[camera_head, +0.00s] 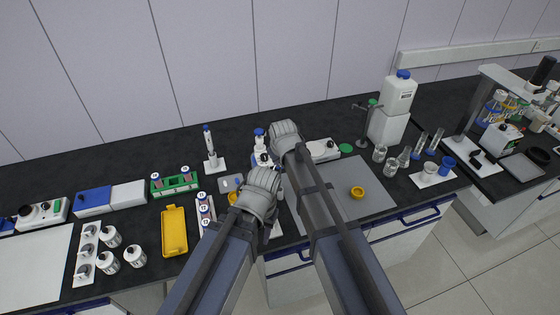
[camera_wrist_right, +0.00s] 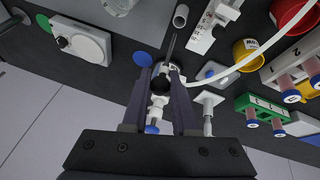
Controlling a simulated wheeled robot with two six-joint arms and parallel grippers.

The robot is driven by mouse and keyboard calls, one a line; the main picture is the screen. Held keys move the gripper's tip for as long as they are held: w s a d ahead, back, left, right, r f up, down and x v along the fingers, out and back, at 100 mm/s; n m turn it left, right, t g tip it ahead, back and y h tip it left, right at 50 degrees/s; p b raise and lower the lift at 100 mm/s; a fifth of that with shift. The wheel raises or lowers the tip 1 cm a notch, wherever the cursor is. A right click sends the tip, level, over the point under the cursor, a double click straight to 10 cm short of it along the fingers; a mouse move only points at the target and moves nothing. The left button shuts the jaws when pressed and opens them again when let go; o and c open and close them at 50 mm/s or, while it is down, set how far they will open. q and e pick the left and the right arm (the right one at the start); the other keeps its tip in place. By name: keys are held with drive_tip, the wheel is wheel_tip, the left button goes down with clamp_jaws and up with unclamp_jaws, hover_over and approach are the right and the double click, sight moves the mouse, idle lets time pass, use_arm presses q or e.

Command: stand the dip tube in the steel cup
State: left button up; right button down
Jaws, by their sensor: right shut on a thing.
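A small grey cylinder with a dark opening, seemingly the steel cup (camera_wrist_right: 181,15), lies apart from the tube's end in the wrist view. I cannot make out the cup in the head view. My left arm's wrist shows, but its gripper is hidden.
A white device (camera_head: 322,150) stands right of the gripper, a pipette stand (camera_head: 212,161) and green rack (camera_head: 175,185) left. A pale hose (camera_wrist_right: 270,48) curves near the fingers. A yellow tray (camera_head: 174,230) lies at the front left. The grey mat (camera_head: 372,185) is mostly clear.

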drive_tip(key=shift+a+f+b, duration=0.1)
drive_tip(key=shift+f+b, duration=0.4)
drive_tip(key=shift+f, duration=0.15)
wheel_tip(320, 180, down, 7)
drive_tip(key=b, duration=0.7)
drive_tip(key=shift+f, duration=0.15)
drive_tip(key=shift+c, duration=0.6)
unclamp_jaws()
wheel_tip(320, 180, up, 7)
drive_tip(key=p, duration=0.7)
